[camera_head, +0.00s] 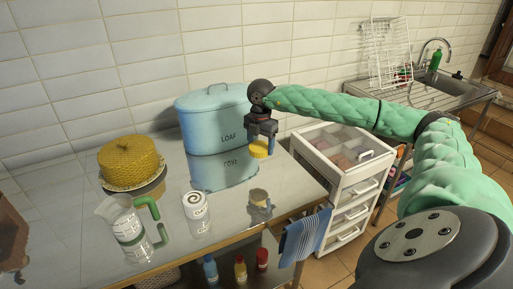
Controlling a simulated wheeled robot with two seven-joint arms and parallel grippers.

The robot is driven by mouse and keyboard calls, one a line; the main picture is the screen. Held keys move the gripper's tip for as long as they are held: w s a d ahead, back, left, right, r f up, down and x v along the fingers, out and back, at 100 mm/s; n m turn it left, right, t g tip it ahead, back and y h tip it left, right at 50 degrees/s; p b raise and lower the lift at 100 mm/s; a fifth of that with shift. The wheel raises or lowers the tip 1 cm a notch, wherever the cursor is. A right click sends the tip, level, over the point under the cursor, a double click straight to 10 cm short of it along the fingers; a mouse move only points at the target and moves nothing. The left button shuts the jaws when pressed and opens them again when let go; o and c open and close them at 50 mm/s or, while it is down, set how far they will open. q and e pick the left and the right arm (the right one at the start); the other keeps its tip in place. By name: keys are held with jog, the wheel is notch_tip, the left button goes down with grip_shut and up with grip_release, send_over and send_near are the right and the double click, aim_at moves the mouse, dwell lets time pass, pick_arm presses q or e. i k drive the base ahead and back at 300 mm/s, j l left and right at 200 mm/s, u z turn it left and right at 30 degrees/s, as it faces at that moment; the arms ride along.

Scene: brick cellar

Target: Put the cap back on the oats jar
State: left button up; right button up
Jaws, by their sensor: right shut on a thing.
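My right gripper (261,138) points down above the table (225,238), in front of the blue bin. It is shut on a yellow cap (260,149), held clear of the tabletop. A white canister (197,207) with a dark ring pattern stands left of and nearer than the gripper. Its lettering is too small to read surely, and I cannot tell whether it is the oats jar. A small grey and yellowish shape (259,204) shows below the gripper; it may be a reflection in the glossy top. My left gripper is not in view.
A blue bin marked LOAF (214,110) stands at the back. A yellow domed item (129,160) and a clear jug with a green handle (122,220) stand at left. A white drawer cart (345,165) is beside the table's right edge, where a blue striped towel (304,236) hangs.

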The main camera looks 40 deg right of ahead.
aim_at(193, 196)
jog(key=k, duration=1)
